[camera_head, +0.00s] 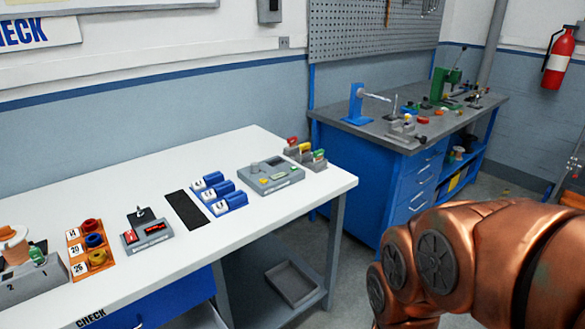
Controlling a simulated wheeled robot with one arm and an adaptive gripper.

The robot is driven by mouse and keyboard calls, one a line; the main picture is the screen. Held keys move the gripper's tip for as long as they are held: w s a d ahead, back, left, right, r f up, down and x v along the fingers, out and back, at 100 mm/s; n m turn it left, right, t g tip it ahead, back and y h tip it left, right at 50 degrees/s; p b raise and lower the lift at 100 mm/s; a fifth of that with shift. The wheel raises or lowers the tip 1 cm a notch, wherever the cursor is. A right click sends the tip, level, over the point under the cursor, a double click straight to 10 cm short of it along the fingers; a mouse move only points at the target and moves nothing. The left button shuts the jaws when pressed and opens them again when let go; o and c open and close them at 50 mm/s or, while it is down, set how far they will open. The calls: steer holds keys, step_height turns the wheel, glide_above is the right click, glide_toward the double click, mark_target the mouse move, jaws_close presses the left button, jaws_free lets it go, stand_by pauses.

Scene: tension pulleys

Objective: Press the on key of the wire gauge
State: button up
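A small grey device (147,241) with a dark raised block on top, a red key on its left and a dark display with red marks stands on the white table. It may be the wire gauge, but its label is too small to read. A larger grey device (272,177) with a small screen and yellow and green keys stands farther right on the same table; its label is also unreadable. I cannot tell for sure which one is the gauge. My copper-coloured arm fills the lower right, clear of both devices. My gripper is out of view.
The white table (310,191) also carries a black mat (186,210), blue numbered bins (220,193), an orange spool tray (79,269) and a grey block (27,283) at left. A blue workbench (374,185) stands behind right. Open floor lies between them.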

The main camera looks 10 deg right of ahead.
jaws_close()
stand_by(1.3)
